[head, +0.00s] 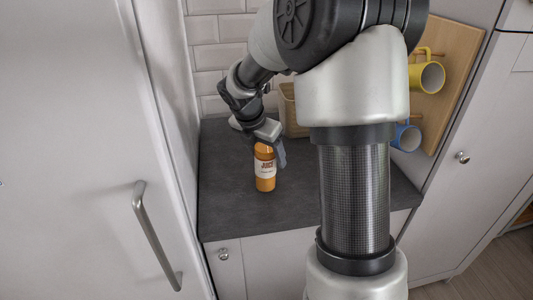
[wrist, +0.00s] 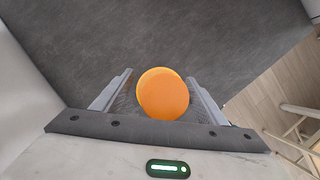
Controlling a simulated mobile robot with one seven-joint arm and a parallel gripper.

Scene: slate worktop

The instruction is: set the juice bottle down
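The juice bottle (head: 265,170) is orange with a white label and stands upright in the head view. The wrist view looks down on its round orange top (wrist: 163,96). My gripper (wrist: 160,76) has a finger on either side of the bottle and appears shut on it. In the head view my gripper (head: 268,150) is at the bottle's upper part, with one grey finger along its right side. The bottle's base is over the slate worktop (head: 228,205); I cannot tell whether it touches. The bottle hides its own base in the wrist view.
A tan container (head: 289,112) stands at the back of the worktop, partly behind my arm. A yellow mug (head: 430,77) and a blue mug (head: 408,138) hang at the right. A tall white door (head: 75,150) borders the left. The worktop's front left is clear.

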